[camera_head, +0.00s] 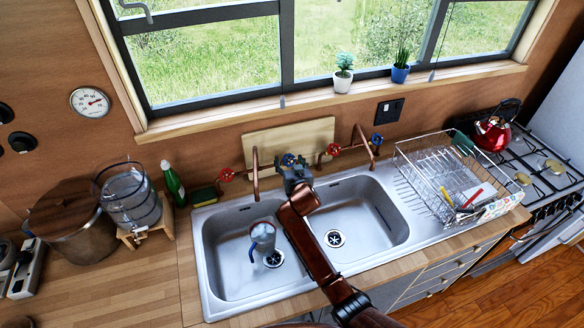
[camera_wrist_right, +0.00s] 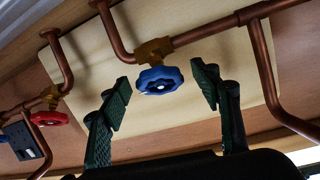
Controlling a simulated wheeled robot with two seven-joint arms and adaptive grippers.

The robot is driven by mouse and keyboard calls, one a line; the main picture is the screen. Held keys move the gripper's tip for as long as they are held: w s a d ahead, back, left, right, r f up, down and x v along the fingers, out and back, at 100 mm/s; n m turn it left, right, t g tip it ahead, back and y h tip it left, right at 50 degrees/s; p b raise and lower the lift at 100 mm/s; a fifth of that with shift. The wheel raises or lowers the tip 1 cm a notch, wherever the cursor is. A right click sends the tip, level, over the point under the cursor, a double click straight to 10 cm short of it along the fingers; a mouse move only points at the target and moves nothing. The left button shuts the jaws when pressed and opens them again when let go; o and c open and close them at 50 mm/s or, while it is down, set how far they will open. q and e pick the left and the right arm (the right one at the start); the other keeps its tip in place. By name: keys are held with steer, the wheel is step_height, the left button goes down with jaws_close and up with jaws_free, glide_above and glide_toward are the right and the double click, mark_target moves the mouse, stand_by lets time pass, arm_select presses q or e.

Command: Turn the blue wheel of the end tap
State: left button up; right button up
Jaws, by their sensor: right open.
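Two copper taps stand behind the sink, each with a red and a blue wheel. My right gripper (camera_head: 292,168) is open at the left tap (camera_head: 256,170), in front of its blue wheel. In the right wrist view that blue wheel (camera_wrist_right: 160,80) sits between the two spread green-black fingers (camera_wrist_right: 161,86), with a gap on each side. The wheel is on a brass valve on a copper pipe. The right tap (camera_head: 364,140) has its blue wheel (camera_head: 377,139) at the far right end, with nothing touching it. My left gripper is not in view.
Red wheels (camera_head: 226,175) (camera_head: 333,150) sit on the same pipes. A wooden board (camera_head: 290,136) leans on the wall behind the taps. The double sink (camera_head: 232,220) holds a pitcher (camera_head: 263,238). A dish rack (camera_head: 445,180) stands to the right, a green bottle (camera_head: 173,184) to the left.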

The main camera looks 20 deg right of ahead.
steer(key=v, duration=1.1)
steer(key=shift+s, duration=0.15)
steer(key=shift+r, duration=0.15)
stand_by(0.5)
